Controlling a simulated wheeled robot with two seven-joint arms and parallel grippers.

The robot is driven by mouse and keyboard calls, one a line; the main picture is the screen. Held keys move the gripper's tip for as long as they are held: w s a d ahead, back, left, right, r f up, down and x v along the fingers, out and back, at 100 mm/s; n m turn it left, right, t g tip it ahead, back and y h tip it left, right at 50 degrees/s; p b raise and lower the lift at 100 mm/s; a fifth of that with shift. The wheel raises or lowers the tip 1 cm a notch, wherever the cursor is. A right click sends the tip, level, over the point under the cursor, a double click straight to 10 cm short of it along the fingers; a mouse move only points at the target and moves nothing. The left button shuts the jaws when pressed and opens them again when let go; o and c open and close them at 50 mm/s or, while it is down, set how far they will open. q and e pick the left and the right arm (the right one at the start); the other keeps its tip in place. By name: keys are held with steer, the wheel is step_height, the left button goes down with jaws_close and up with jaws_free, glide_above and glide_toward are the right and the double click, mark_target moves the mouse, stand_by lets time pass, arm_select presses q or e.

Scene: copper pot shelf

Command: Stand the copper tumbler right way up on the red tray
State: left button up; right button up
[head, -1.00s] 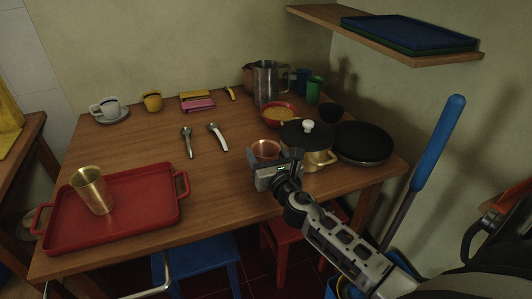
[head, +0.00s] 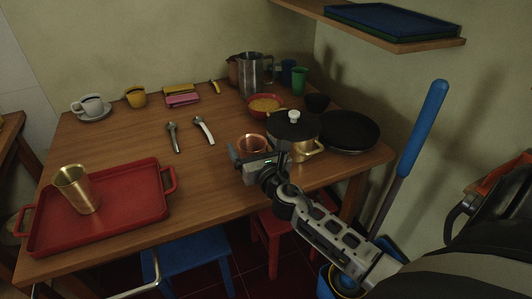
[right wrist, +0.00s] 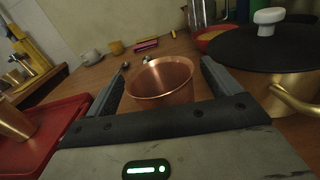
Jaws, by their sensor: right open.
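The copper tumbler (head: 252,144) stands on the wooden table, mouth up, left of the lidded pot. In the right wrist view the tumbler (right wrist: 162,84) shows its round open rim, and its lower part is hidden by my gripper body. My right gripper (head: 255,160) is open, with one finger on each side of the tumbler and narrow gaps showing. The red tray (head: 125,212) lies at the table's front left and carries a brass-coloured cup (head: 77,190), mouth up. The tray (right wrist: 50,132) also shows at the left of the right wrist view. My left gripper is not in view.
A brass pot with a black lid (head: 293,127) stands close right of the tumbler, beside a black pan (head: 348,132). A bowl (head: 264,106) and steel pitcher (head: 251,76) are behind. Two utensils (head: 203,130) lie mid-table. Bare table separates tray and tumbler.

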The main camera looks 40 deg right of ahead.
arm_select(q)
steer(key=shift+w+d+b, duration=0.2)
steer(key=shift+b, duration=0.9)
arm_select(e)
steer(key=v, duration=1.5)
steer(key=shift+s, duration=0.45)
arm_select(q)
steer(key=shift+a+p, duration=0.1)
steer(key=shift+p, duration=0.4)
arm_select(e)
steer(key=s+a+f+m+g+y, duration=0.3)
steer(key=a+f+m, duration=0.3)
steer(key=m, duration=0.9)
steer(key=s+a+f+m+g+y, duration=0.3)
steer(key=a+m, duration=0.7)
steer(key=m, duration=0.5)
step_height(320, 180, down, 3)
steer(key=shift+s+a+f+g+y, duration=0.2)
steer(key=shift+s+f+g+y, duration=0.1)
steer(key=shift+s+y, duration=0.65)
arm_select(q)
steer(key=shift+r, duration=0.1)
arm_select(e)
steer(key=shift+w, duration=0.1)
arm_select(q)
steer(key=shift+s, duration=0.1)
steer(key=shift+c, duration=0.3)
arm_select(e)
steer(key=shift+c, duration=0.3)
